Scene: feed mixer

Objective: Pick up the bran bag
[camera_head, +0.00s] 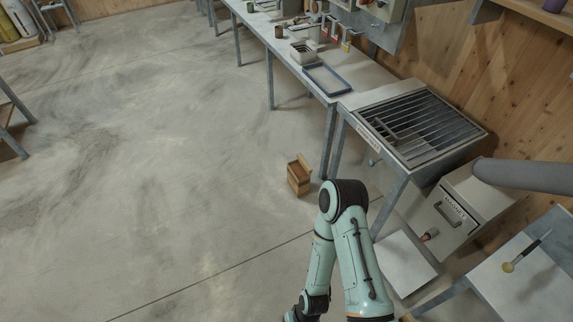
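Filled sacks stand in the far top left corner, cut off by the picture's edge. One is pale with a yellowish tint (20,16). Another sack (6,27) is beside it. They are too small for me to read any label, so I cannot tell which is the bran bag. One of my arms shows at the bottom, right of the middle, bent at the elbow with its lower links running out of the picture. Neither of my grippers is in view. The sacks are far away across the floor from this arm.
A wide stretch of bare concrete floor (150,150) is open at the left and middle. A small wooden box (299,175) stands on the floor near my elbow. A long workbench (372,72) and a slatted metal unit (430,125) line the right wall. A table's legs show at the left edge.

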